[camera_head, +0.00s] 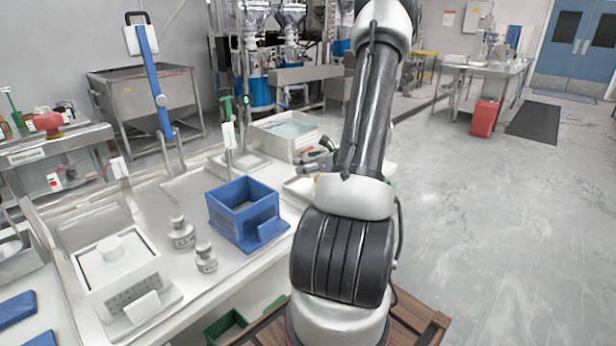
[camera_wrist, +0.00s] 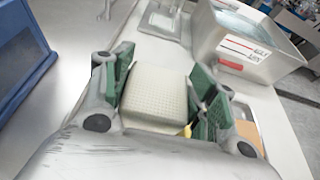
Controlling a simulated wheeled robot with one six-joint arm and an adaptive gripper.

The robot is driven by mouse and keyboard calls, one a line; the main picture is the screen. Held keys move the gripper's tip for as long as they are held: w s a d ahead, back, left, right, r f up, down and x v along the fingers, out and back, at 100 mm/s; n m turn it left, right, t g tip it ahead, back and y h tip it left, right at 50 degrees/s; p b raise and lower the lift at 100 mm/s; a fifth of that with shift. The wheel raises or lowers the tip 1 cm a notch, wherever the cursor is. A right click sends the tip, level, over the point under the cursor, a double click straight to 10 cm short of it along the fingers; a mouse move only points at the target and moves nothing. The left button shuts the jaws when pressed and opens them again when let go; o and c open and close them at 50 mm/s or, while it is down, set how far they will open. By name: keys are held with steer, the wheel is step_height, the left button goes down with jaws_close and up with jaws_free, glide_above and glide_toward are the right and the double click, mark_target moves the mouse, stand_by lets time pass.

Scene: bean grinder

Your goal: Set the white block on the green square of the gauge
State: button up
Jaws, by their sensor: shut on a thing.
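The white block (camera_wrist: 158,88), pale with a dotted surface, sits between the two green-padded fingers of my gripper (camera_wrist: 163,82) in the wrist view. My gripper is shut on it, over the white bench. In the head view my gripper (camera_head: 318,162) is small and partly hidden by my own arm, and I cannot make out the block there. I cannot pick out the gauge or its green square with certainty in either view.
A steel basin (camera_head: 287,134) stands behind my gripper and shows at upper right in the wrist view (camera_wrist: 245,50). A blue bin (camera_head: 243,212), two pale jars (camera_head: 182,235), a white lidded box (camera_head: 118,273) and a tilted blue bar (camera_head: 156,80) occupy the bench to the left.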

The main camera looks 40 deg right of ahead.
steer(key=shift+w+a+r, duration=0.15)
steer(key=shift+a+r, duration=0.05)
steer(key=shift+r, duration=0.4)
steer(key=shift+w+a+r, duration=0.1)
steer(key=shift+a+r, duration=0.05)
steer(key=shift+r, duration=0.4)
steer(key=w+a+f+n+y, duration=0.15)
steer(key=w+a, duration=0.25)
steer(key=w, duration=0.7)
steer(key=w+a+f+n+y, duration=0.15)
steer(key=w+a, duration=0.25)
steer(key=w, duration=0.6)
steer(key=w+d+r+m+h, duration=0.1)
steer(key=w+d+r, duration=0.15)
steer(key=w, duration=0.35)
steer(key=w+d+r+m+h, duration=0.2)
steer(key=w+d, duration=0.1)
steer(key=w, duration=0.3)
steer(key=f, duration=0.5)
steer(key=shift+d+f, duration=0.2)
steer(key=shift+d, duration=0.05)
steer(key=shift+f, duration=2.2)
steer(key=shift+f, duration=0.2)
